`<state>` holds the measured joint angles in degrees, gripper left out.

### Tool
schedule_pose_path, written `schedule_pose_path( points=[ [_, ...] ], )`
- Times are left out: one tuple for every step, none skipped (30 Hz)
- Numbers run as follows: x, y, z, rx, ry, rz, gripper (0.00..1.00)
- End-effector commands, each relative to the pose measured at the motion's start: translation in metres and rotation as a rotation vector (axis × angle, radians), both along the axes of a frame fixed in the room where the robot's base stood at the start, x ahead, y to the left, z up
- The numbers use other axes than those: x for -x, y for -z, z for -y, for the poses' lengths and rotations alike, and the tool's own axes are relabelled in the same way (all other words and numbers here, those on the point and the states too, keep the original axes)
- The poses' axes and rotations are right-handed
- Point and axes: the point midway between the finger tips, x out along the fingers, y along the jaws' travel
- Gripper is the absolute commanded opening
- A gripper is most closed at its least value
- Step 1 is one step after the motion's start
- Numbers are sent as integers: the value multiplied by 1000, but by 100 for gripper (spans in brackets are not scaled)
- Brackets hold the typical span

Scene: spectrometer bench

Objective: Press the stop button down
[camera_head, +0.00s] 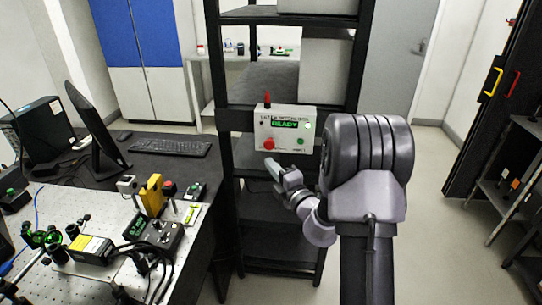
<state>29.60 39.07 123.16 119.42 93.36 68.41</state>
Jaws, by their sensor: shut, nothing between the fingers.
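A pale control box (285,127) with a green READY display is mounted on the black rack in the middle of the view. A red button (269,144) sits at the lower left of its face, and a green button (301,140) at the lower right. I take the red one as the stop button; the lettering is too small to read. My gripper (270,164) is shut and empty. It shows just below the red button. I cannot tell how far it is from the panel. My arm comes in from the right.
A red lamp (267,98) stands on top of the box. The black rack shelf (283,212) lies below my gripper. At left are an optical bench (110,215) with several devices, a monitor (95,130) and a keyboard (170,147). The floor at right (440,200) is clear.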

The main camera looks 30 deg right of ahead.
Motion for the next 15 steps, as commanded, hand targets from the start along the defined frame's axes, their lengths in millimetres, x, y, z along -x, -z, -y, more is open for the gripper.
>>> schedule_pose_path(
  points=[
    [-11,1,-1,1,-2,2,0],
    [-17,1,-1,1,-2,2,0],
    [-26,1,-2,2,-2,2,0],
    [-31,0,-2,0,-1,1,0],
    [-35,0,5,1,2,3,0],
    [-40,0,9,1,2,2,0],
    [-43,-1,12,1,2,2,0],
    [-46,-1,15,1,1,2,0],
    [-49,-2,18,1,1,1,0],
    [-52,-2,20,1,1,1,0],
    [-53,-3,22,1,1,1,0],
    [-55,-3,24,0,1,0,0],
    [-56,-3,25,0,1,0,0],
    [-57,-4,26,0,1,0,0],
    [-57,-4,26,0,1,0,0]
  ],
)
